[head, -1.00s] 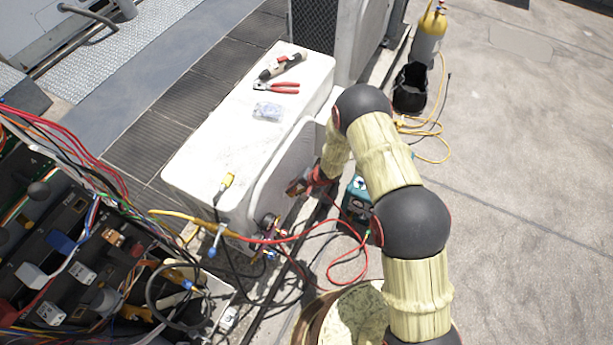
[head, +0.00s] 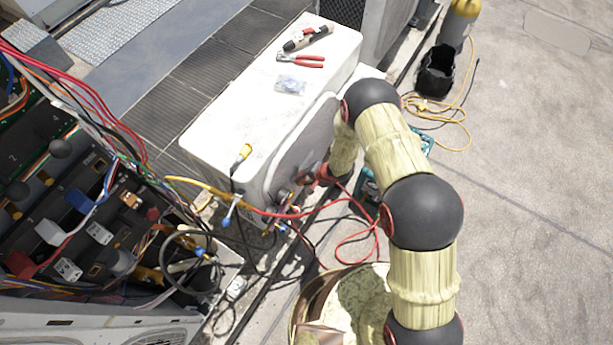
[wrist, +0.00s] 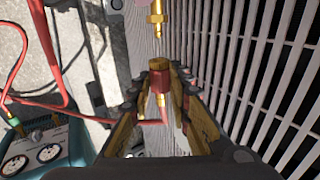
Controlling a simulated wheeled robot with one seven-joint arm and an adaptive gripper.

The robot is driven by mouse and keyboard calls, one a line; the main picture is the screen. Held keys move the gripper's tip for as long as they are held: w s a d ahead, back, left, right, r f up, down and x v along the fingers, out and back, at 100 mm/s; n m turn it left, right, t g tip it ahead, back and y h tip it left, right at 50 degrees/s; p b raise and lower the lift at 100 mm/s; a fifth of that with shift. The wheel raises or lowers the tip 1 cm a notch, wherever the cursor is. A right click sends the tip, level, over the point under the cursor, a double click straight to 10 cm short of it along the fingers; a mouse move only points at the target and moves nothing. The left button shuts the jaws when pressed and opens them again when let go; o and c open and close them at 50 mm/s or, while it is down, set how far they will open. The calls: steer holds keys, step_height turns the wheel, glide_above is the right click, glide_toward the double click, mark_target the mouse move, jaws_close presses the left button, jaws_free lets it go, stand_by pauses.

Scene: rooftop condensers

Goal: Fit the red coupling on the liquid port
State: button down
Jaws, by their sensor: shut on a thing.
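The red coupling (wrist: 159,78), with a brass end, is held between the fingers of my gripper (wrist: 158,92) in the wrist view. A red hose hangs from it. A brass port fitting (wrist: 156,22) stands above the coupling in the picture, roughly in line with it. A small gap shows between the two; I cannot tell its depth. In the head view my gripper (head: 311,176) is at the side of the white condenser (head: 205,140), near its front corner and the service valves (head: 284,198). The coupling is too small to make out there.
A louvred grille (wrist: 245,65) is close along the right in the wrist view. A teal gauge unit (wrist: 40,150) is at lower left. Red hoses (head: 345,238) loop on the ground. Pliers (head: 300,61) and a plastic bag (head: 290,85) lie on the condenser top.

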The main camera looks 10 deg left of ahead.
steer(key=shift+s+a, duration=0.35)
steer(key=shift+s, duration=0.45)
steer(key=shift+s+a+p, duration=0.15)
steer(key=shift+s+a, duration=0.1)
steer(key=shift+s, duration=0.4)
steer(key=shift+s+a+p, duration=0.15)
steer(key=shift+s+a, duration=0.05)
steer(key=shift+s, duration=0.4)
stand_by(2.2)
steer(key=c, duration=1.6)
jaws_free()
steer(key=shift+o, duration=0.2)
steer(key=w+d+p, duration=0.1)
steer(key=w+d, duration=0.1)
steer(key=w, duration=0.5)
steer(key=shift+d+p, duration=0.4)
